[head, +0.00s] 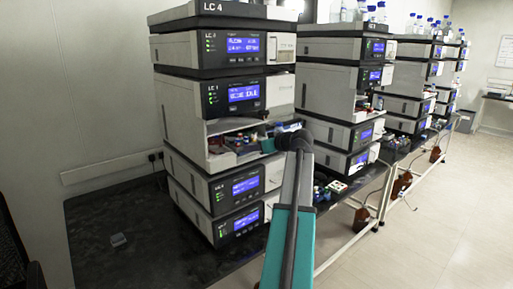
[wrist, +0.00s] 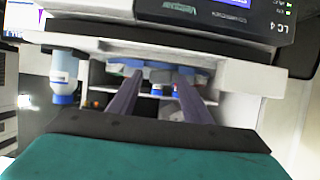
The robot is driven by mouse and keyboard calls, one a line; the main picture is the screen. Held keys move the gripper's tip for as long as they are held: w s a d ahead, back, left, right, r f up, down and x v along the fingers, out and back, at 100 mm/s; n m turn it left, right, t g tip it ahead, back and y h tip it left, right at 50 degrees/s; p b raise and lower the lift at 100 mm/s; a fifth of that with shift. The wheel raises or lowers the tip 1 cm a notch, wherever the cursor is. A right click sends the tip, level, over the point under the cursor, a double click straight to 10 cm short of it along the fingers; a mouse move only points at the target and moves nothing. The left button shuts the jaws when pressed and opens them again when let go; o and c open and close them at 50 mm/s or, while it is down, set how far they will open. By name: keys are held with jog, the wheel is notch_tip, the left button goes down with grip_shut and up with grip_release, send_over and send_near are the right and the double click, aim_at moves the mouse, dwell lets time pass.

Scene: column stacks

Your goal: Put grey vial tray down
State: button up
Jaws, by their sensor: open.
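My gripper (wrist: 158,78) is open in the wrist view, its two dark fingers reaching into the open compartment (wrist: 235,77) of an instrument stack. A blue-grey tray-like piece (wrist: 155,72) lies at the fingertips, with small coloured vials around it. It looks like the grey vial tray, but its outline is partly hidden by the fingers. I cannot tell whether the fingers touch it. In the head view, my arm reaches to the open compartment (head: 214,163) of the nearest stack, where several red and blue capped vials (head: 236,143) show; my fingertips are hard to make out there.
Instrument modules (head: 228,95) stand above and below the compartment, leaving a low opening. A blue-capped bottle (wrist: 64,75) is left of my fingers in the wrist view.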

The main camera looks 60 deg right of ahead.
jog(key=b+v, duration=0.3)
jog(key=v, duration=0.9)
jog(key=shift+r, duration=0.1)
dwell(0.6)
